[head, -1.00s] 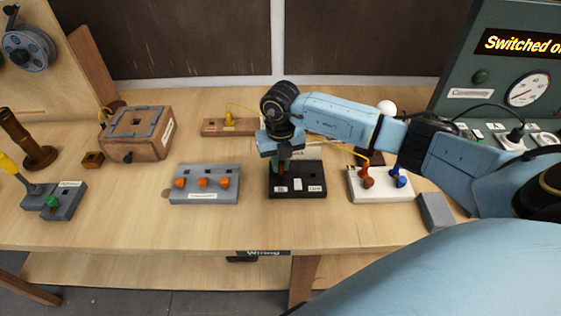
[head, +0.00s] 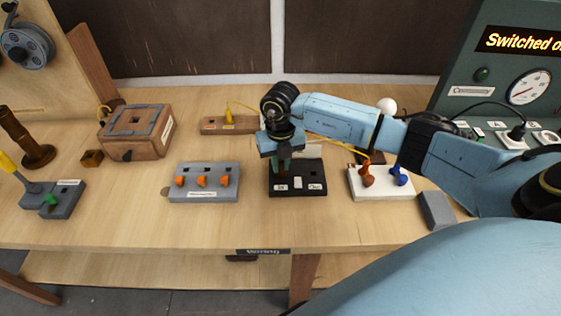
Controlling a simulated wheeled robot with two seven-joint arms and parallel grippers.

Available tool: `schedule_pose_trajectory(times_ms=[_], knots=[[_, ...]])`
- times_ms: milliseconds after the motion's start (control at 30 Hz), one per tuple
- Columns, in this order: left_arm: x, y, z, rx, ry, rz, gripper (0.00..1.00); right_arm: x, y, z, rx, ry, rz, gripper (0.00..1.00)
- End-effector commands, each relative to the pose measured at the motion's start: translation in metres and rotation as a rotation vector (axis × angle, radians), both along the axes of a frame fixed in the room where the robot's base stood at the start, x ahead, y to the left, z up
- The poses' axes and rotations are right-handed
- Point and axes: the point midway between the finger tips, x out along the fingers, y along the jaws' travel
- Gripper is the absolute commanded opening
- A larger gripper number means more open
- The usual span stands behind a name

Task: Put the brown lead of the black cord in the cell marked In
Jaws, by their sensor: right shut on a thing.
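My right gripper (head: 283,158) points down over the left part of the black block (head: 312,189). It is shut on a small brown lead (head: 282,173), mostly hidden by the fingers, at the block's left opening. I cannot tell how deep the lead sits. The block has small white labels along its front, too small to read. My left gripper is not in view.
A grey block with orange levers (head: 202,183) stands left of the black block. A wooden box (head: 137,133) and a low wooden block (head: 229,125) stand behind. A grey piece (head: 436,211) lies at right. A yellow wire (head: 340,142) runs behind my arm. The front table strip is clear.

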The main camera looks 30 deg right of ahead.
Motion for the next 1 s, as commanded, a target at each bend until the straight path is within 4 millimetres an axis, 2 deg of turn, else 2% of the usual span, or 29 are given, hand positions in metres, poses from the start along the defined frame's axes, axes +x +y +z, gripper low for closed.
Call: schedule_pose_trajectory(times_ms=[200,233,400,767,867,1000], knots=[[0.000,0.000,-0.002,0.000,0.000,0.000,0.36,0.000,0.000,-0.003,0.000,0.000,0.000,0.00],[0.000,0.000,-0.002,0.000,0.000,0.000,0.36,0.000,0.000,-0.003,0.000,0.000,0.000,0.19],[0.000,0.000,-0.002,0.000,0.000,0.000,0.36,0.000,0.000,-0.002,0.000,0.000,0.000,0.40],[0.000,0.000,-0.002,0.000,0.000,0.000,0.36,0.001,0.000,0.004,0.000,-0.001,0.000,0.40],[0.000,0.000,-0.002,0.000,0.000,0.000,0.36,0.001,0.000,0.017,0.001,-0.004,0.000,0.40],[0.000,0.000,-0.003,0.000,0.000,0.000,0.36,0.001,0.000,0.047,0.000,-0.006,0.001,0.40]])
